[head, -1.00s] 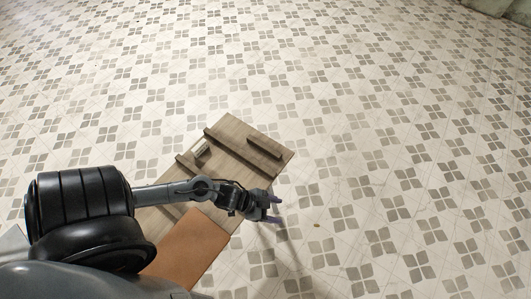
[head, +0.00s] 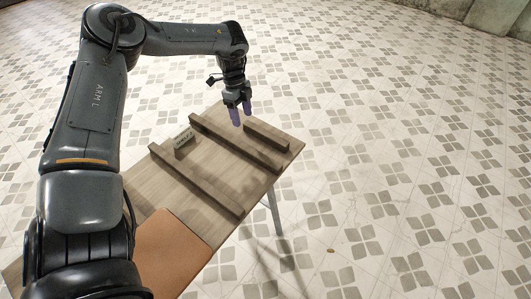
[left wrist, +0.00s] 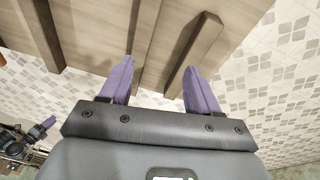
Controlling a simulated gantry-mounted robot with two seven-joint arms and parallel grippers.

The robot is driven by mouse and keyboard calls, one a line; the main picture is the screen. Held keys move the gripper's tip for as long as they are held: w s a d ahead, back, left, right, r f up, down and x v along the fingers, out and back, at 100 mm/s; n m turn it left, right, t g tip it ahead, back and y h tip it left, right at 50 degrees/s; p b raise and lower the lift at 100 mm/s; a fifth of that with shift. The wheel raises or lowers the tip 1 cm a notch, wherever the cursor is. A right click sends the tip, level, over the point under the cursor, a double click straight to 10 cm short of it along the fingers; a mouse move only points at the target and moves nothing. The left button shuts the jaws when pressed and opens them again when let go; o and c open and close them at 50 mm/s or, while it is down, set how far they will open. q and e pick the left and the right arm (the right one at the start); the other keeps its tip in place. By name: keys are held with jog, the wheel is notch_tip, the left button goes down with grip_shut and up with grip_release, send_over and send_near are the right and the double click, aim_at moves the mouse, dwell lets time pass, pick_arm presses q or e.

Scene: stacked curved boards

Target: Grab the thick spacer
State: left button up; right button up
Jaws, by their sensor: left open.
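Several wooden bars lie on the wooden table; which one is the thick spacer I cannot tell for certain. A short, thick bar (head: 266,137) lies near the table's far right edge. Two longer bars (head: 236,145) (head: 195,179) run roughly parallel to it. My left gripper (head: 241,113) is open and empty above the table's far edge. In the left wrist view, the short bar (left wrist: 192,52) lies beyond the gap between its purple fingers (left wrist: 160,86), closer to the right finger.
A small label block (head: 184,138) stands beside the longer bars. A brown mat (head: 172,250) covers the table's near end.

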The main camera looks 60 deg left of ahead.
pick_arm(q)
jog(key=m+y+b, duration=0.1)
jog(key=y+b, duration=0.1)
jog(key=b, duration=0.4)
send_near(266, 132)
jog(key=shift+s+a, duration=0.3)
jog(key=shift+s, duration=0.4)
jog(key=shift+w+d+f+b, duration=0.2)
jog(key=shift+w+b, duration=0.2)
jog(key=shift+b, duration=0.05)
jog(key=shift+m, duration=0.3)
notch_tip(266, 132, down, 5)
jog(key=shift+f+b, duration=0.1)
jog(key=shift+b, duration=0.75)
jog(key=f+b, duration=0.1)
jog(key=f, duration=0.1)
jog(key=f+b, duration=0.1)
jog(key=f, duration=0.1)
jog(key=shift+w+d, duration=0.25)
jog(key=shift+f+b, duration=0.35)
jog(key=shift+f, duration=0.2)
pick_arm(e)
notch_tip(266, 132, down, 14)
jog(key=shift+r, duration=0.15)
pick_arm(q)
jog(key=shift+r, duration=0.1)
jog(key=c, duration=1.1)
